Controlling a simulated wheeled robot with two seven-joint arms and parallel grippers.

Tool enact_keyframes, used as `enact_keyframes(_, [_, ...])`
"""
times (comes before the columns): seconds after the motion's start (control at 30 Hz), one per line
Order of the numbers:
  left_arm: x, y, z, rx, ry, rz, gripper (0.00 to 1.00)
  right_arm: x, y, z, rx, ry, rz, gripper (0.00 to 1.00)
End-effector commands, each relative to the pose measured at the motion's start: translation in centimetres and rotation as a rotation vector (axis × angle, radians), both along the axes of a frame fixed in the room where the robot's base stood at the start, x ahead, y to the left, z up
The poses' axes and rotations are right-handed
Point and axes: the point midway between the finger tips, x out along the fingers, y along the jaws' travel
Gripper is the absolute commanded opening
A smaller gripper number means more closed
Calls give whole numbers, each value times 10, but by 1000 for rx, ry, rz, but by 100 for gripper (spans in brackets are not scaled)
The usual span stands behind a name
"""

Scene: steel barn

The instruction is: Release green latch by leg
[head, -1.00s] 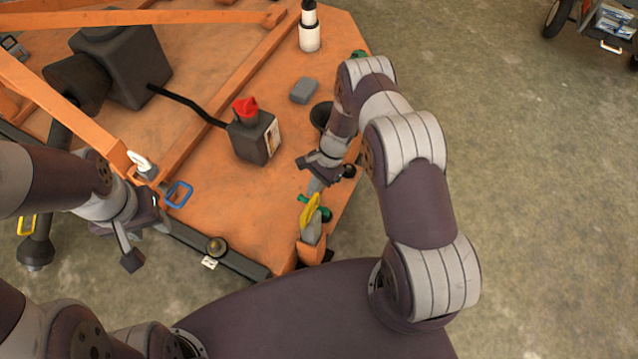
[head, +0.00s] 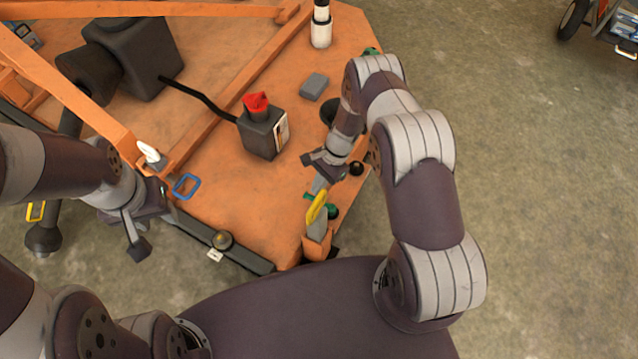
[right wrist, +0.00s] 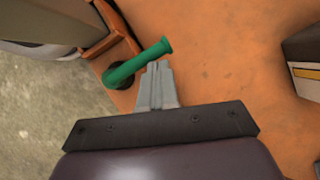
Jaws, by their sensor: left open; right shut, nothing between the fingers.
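The green latch (right wrist: 140,62) is a bent green rod with a flared end, pivoting from a dark round mount at the corner of the orange deck in the right wrist view. In the head view only small green parts of it (head: 333,211) show, beside a yellow handle. My right gripper (right wrist: 158,80) is shut and empty. Its fingertips are close beside the latch's free end; I cannot tell whether they touch. In the head view the right gripper (head: 319,186) points down at that corner. My left gripper (head: 150,218) is open near the deck's left front edge, by a blue loop.
The orange deck (head: 225,195) carries a dark can with a red cap (head: 262,132), a grey block (head: 314,86) and a white bottle (head: 321,32). The yellow handle (head: 317,207) stands close to the right gripper.

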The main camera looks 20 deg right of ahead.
Motion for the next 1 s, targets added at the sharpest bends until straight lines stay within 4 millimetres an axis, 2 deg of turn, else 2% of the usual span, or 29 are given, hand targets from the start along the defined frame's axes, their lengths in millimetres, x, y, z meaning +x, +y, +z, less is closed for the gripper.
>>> enact_keyframes(0.17, [0,0,10,0,0,0,43,5,-9,24,0,-2,-1,0])
enact_keyframes(0.4, [0,0,27,0,0,0,43,16,-33,75,-2,-5,-1,0])
enact_keyframes(0.6, [0,0,34,0,0,0,43,21,-47,104,-1,-3,-1,0])
enact_keyframes(0.77, [0,0,35,0,0,0,43,23,-52,112,-2,-3,0,0])
enact_keyframes(1.0, [0,0,35,0,0,0,43,24,-52,113,-2,-3,0,0])
